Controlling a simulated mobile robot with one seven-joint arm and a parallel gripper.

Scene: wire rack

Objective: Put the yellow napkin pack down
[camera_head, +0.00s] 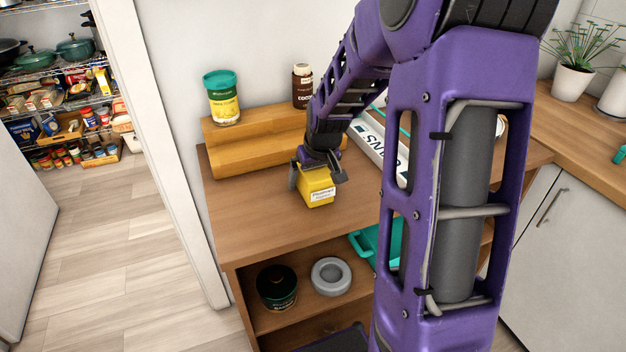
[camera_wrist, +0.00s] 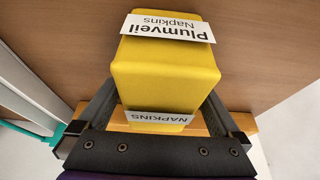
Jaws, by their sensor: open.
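The yellow napkin pack (camera_head: 317,190) sits on the wooden tabletop (camera_head: 258,212), in front of a stepped wooden riser. In the wrist view the pack (camera_wrist: 165,75) fills the middle, with white "Plumveil Napkins" labels. My gripper (camera_head: 317,176) is low over the pack with its jaws open. One finger is on each side of the pack, and in the wrist view the fingers (camera_wrist: 160,98) flank its lower part. A small gap shows beside the pack; whether a finger still touches it I cannot tell. The pack's underside is hidden.
The wooden riser (camera_head: 238,158) holds a green-lidded jar (camera_head: 222,102) and a brown bottle (camera_head: 302,90). The tabletop is clear to the left and front.

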